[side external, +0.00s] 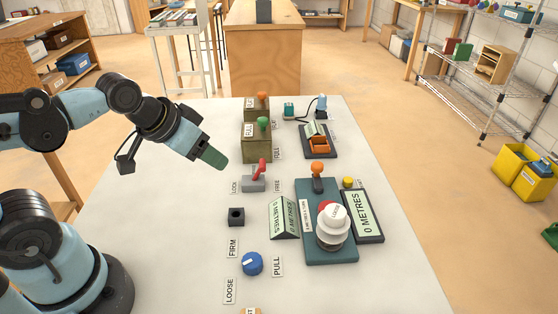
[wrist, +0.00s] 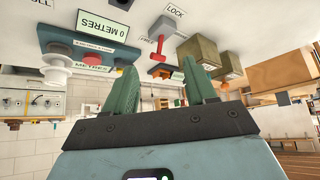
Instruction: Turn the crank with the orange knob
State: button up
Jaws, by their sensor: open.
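An orange knob (side external: 317,168) tops a short dark crank arm (side external: 318,184) at the back of a teal base (side external: 330,252) on the white table. The base also carries a large white round cap (side external: 333,218) and a red part beside it. A "0 METRES" display (side external: 369,213) stands at its right. The teal base (wrist: 65,37) also shows in the wrist view, where I cannot make out the crank. My gripper (side external: 214,158) has green fingers and is above the table's left side, apart from the crank. In the wrist view, my gripper (wrist: 157,78) is open and empty.
A red lever (side external: 262,167), a black socket block (side external: 236,216) and a blue dial (side external: 252,263) stand left of the base. Behind are two boxes with an orange knob (side external: 262,96) and a green knob (side external: 263,123), and an orange-topped device (side external: 319,145).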

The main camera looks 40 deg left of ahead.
jog(key=w+d+r+n+g, duration=0.1)
jog(key=w+d+r+n, duration=0.1)
jog(key=w+r, duration=0.3)
jog(key=n+g, duration=0.6)
jog(key=n, duration=0.1)
send_over(319, 164)
jog(key=f, duration=0.2)
notch_tip(319, 164, down, 12)
jog(key=shift+s+a+r, duration=0.15)
jog(key=shift+r, duration=0.1)
grip_shut()
jog(key=shift+m, duration=0.4)
